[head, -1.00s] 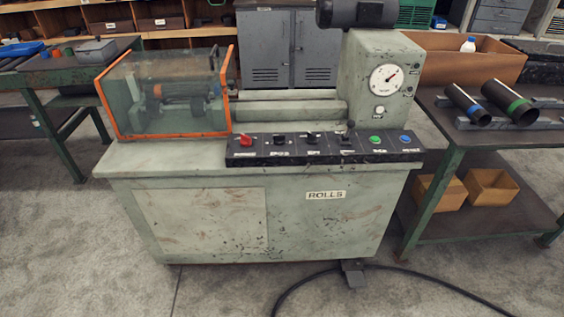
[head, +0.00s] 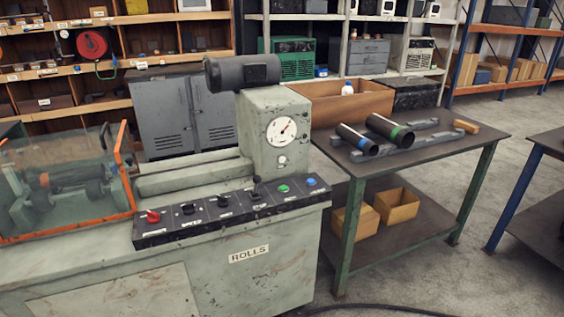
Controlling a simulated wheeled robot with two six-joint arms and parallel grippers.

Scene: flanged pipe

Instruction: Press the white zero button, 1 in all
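The white zero button (head: 282,160) sits on the front of the machine's grey-green upright housing, just below the round white dial (head: 281,131). The dial has a dark needle and a red mark. The machine (head: 240,284), labelled ROLLS, fills the lower left of the head view. Its black control panel (head: 170,229) carries a red knob (head: 153,216), dark switches, a green button (head: 284,188) and a blue button (head: 311,182). Neither of my grippers shows in the head view.
An orange-edged clear guard (head: 65,175) covers the rollers at left. Floor is open at the lower right.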

